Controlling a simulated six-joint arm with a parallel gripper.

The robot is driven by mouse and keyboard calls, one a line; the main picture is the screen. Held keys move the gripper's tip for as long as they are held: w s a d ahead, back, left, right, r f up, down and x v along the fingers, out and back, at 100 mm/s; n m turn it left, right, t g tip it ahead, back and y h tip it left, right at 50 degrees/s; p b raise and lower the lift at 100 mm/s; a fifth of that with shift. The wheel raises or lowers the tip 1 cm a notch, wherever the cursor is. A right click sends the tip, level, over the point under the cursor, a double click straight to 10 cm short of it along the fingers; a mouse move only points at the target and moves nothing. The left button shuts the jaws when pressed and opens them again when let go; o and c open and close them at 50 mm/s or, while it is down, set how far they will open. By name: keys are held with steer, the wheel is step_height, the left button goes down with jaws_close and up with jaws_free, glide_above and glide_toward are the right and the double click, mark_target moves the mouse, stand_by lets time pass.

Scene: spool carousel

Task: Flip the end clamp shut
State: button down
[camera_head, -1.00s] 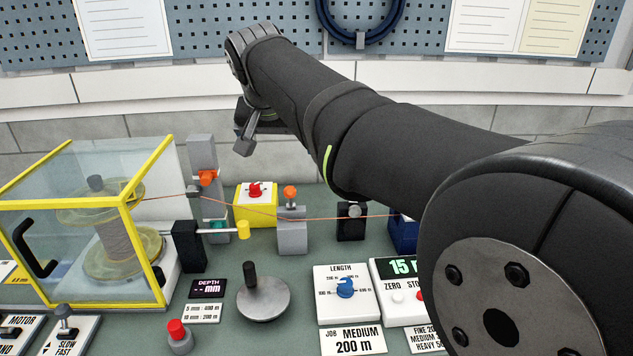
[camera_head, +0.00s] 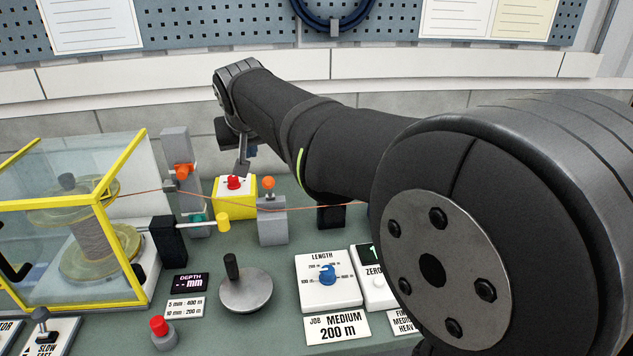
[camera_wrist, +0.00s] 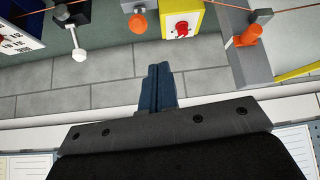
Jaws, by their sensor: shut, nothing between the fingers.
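Two orange-topped fittings stand along the copper wire (camera_head: 310,208), and I cannot tell for certain which is the end clamp. One is an orange knob (camera_head: 268,183) upright on a short grey block (camera_head: 272,222); in the wrist view this knob (camera_wrist: 138,23) is at top centre. The other is an orange piece (camera_head: 183,171) on a tall grey post (camera_head: 178,145), seen at upper right in the wrist view (camera_wrist: 247,36). My gripper (camera_head: 242,168) is shut and empty behind and above the yellow box (camera_head: 236,207); its fingers (camera_wrist: 157,86) point toward the fittings, apart from them.
The yellow box carries a red knob (camera_head: 234,182) close to my gripper. A clear guard with yellow edges (camera_head: 101,230) encloses the spool at left. A crank disc (camera_head: 246,291), red button (camera_head: 160,326) and length dial (camera_head: 328,275) stand in front. My arm hides the right side.

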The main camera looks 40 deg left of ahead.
steer(key=w+a+f+n+y, duration=0.3)
steer(key=f+n, duration=0.2)
steer(key=f, duration=0.3)
steer(key=n+t+y, duration=0.7)
steer(key=n+t, duration=0.1)
steer(key=n, duration=0.4)
glide_toward(269, 187)
steer(key=f+v, duration=0.1)
steer(key=v, duration=0.5)
steer(key=shift+s+d+n, duration=0.25)
steer(key=shift+d+n, duration=0.15)
steer(key=shift+d, duration=0.05)
steer(key=shift+y, duration=0.3)
steer(key=x, duration=1.4)
steer(key=shift+w, duration=0.1)
